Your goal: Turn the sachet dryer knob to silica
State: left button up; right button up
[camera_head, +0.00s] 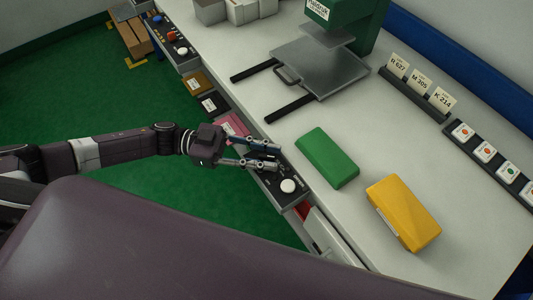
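A dark control panel (273,186) is set in the front edge of the white bench. A round white knob (288,186) stands at its near end. The panel's lettering is too small to read, so I cannot tell whether this is the sachet dryer knob or where silica lies. My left gripper (278,157) reaches over the panel's far part, beyond the white knob and apart from it. Its two fingers are spread. They hide part of the panel, and I cannot tell what lies between them. My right gripper is not in view.
A green block (327,157) and a yellow block (403,212) lie on the bench. A green press (345,25) with a grey plate (322,67) stands behind. Another panel (175,46) with several knobs is at upper left. Card racks line the right side.

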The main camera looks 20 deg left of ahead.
pick_arm(q)
jog(key=s+a, duration=0.1)
jog(key=a, duration=1.1)
jog(key=shift+s, duration=0.15)
